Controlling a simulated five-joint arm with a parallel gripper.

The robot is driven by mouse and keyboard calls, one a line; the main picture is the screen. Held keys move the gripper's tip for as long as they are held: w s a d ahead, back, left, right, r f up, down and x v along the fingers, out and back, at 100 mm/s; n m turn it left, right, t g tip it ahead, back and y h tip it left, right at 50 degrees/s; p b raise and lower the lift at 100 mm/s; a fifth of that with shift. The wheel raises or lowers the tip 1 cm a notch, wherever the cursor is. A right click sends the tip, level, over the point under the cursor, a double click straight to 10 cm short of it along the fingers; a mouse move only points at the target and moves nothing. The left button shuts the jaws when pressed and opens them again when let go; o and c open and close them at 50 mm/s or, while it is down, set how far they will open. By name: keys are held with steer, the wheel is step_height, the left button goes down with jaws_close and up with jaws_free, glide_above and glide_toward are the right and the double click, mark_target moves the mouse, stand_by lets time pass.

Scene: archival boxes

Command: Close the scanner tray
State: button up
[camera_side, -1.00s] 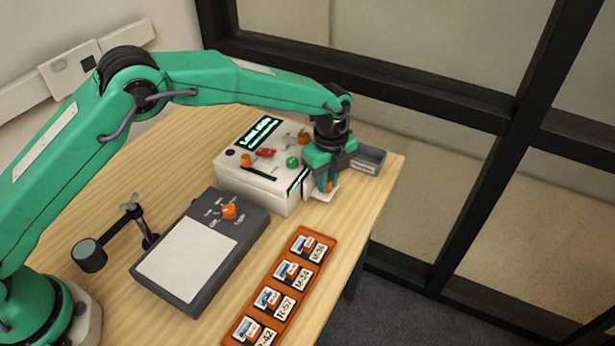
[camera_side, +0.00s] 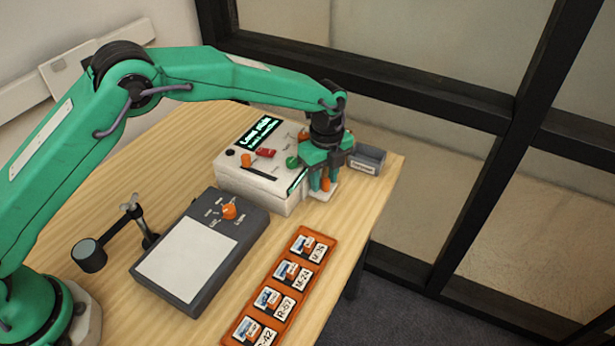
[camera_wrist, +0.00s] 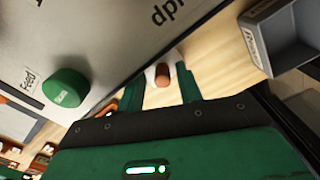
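The white scanner (camera_side: 250,187) stands at the back of the table, with a lit display, an orange knob and red and green controls on top. Its white tray (camera_side: 321,197) sticks out on the right side and carries a small orange knob (camera_side: 326,184). My gripper (camera_side: 325,183) points down over the tray, its fingers on either side of the knob. In the wrist view the orange knob (camera_wrist: 162,75) stands between the two spread fingers, with gaps visible. How far the fingertips reach down beside it is hard to tell.
A grey bin (camera_side: 368,160) with a label stands just right of my gripper, near the table edge. An orange rack (camera_side: 249,312) of labelled cartridges lies in front. A grey pad device (camera_side: 186,262) and a small black stand (camera_side: 127,215) are to the left.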

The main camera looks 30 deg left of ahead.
steer(key=shift+w+r, duration=0.1)
steer(key=shift+r, duration=3.7)
steer(key=s+a+r+n+t, duration=0.1)
steer(key=s+a+r+n, duration=0.5)
steer(key=a+r, duration=0.2)
steer(key=s+a+r+n+t, duration=0.2)
steer(key=s+a+r+n, duration=0.35)
steer(key=a+r, duration=0.35)
steer(key=s+a+f+n+t, duration=0.1)
steer(key=s+a+n, duration=0.3)
steer(key=s, duration=0.6)
steer(key=s+a+f+n+t, duration=0.1)
steer(key=s+a+n, duration=0.4)
steer(key=s+n, duration=0.3)
steer(key=shift+s+a+f+t, duration=0.15)
steer(key=shift+s+a+t, duration=0.15)
steer(key=shift+s, duration=0.6)
